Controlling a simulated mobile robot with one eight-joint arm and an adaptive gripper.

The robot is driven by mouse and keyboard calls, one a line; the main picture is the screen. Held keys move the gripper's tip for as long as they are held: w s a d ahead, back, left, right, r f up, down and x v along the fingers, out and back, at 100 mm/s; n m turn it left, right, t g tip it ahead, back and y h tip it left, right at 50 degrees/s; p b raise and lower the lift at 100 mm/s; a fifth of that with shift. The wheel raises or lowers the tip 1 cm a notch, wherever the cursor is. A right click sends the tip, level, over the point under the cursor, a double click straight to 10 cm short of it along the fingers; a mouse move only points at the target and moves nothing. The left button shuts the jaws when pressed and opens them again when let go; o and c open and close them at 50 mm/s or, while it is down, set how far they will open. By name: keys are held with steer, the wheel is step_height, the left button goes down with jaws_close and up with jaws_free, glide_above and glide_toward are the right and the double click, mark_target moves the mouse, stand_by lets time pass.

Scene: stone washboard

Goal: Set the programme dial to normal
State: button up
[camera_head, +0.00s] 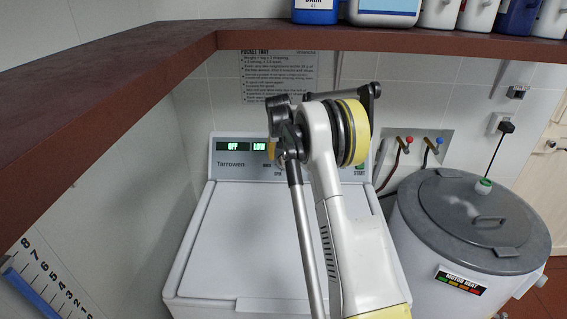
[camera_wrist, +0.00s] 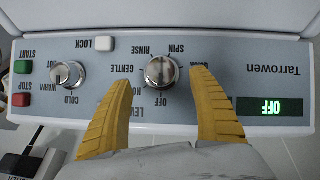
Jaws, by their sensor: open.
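The programme dial (camera_wrist: 161,73) is a round silver knob on the grey panel of the Tarrowen washing machine, seen upside down in the wrist view. Labels around it include OFF, GENTLE, RINSE and SPIN; a label starting NO is partly covered by my left finger. The display (camera_wrist: 270,107) reads OFF. My gripper (camera_wrist: 161,79) is open, its two yellow fingers on either side of the dial with gaps showing. I cannot tell their height above the panel. In the head view my arm hides the dial, and the washing machine (camera_head: 245,235) shows OFF and LOW.
A smaller temperature knob (camera_wrist: 68,75), a white LOCK button (camera_wrist: 104,44), a green START button (camera_wrist: 23,67) and a red STOP button (camera_wrist: 21,99) share the panel. A brown shelf (camera_head: 400,42) runs above. A grey-lidded tub (camera_head: 470,215) stands at right.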

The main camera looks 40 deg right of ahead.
mark_target(285, 160)
steer(key=b+x, duration=0.1)
steer(key=x, duration=0.4)
steer(key=shift+w+f, duration=0.1)
steer(key=shift+f, duration=0.1)
steer(key=c, duration=1.2)
